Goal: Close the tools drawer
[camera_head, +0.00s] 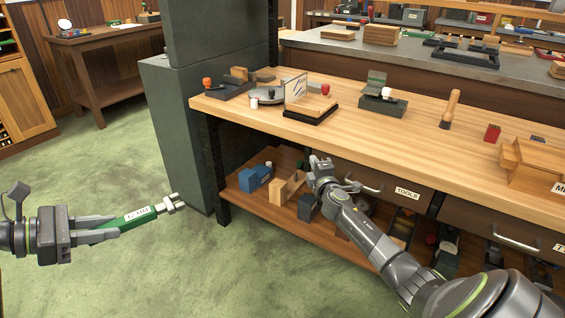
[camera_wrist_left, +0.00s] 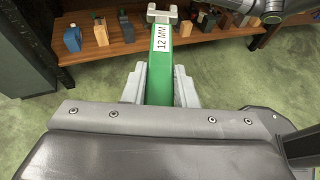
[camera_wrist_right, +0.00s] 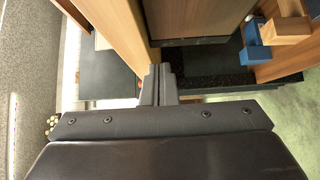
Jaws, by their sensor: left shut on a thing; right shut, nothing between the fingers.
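The tools drawer (camera_head: 385,190) has a dark brown front, a silver bar handle and a white TOOLS label. Its front sits close under the tabletop edge; I cannot tell whether a gap remains. My right gripper (camera_head: 318,163) is shut and empty at the drawer's left end, and my wrist hides part of that end. In the right wrist view its fingertips (camera_wrist_right: 158,70) are together near a wooden panel (camera_wrist_right: 195,20); contact is unclear. My left gripper (camera_head: 118,224) is shut on a green 12 MM wrench (camera_head: 140,215), held over the floor left of the bench (camera_head: 250,115).
A second drawer (camera_head: 500,240) is at the right. The lower shelf (camera_head: 248,203) holds blue and wooden blocks and other items. Tools and holders stand on the tabletop. A grey pillar (camera_head: 175,130) stands at the bench's left end. The green floor at left is clear.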

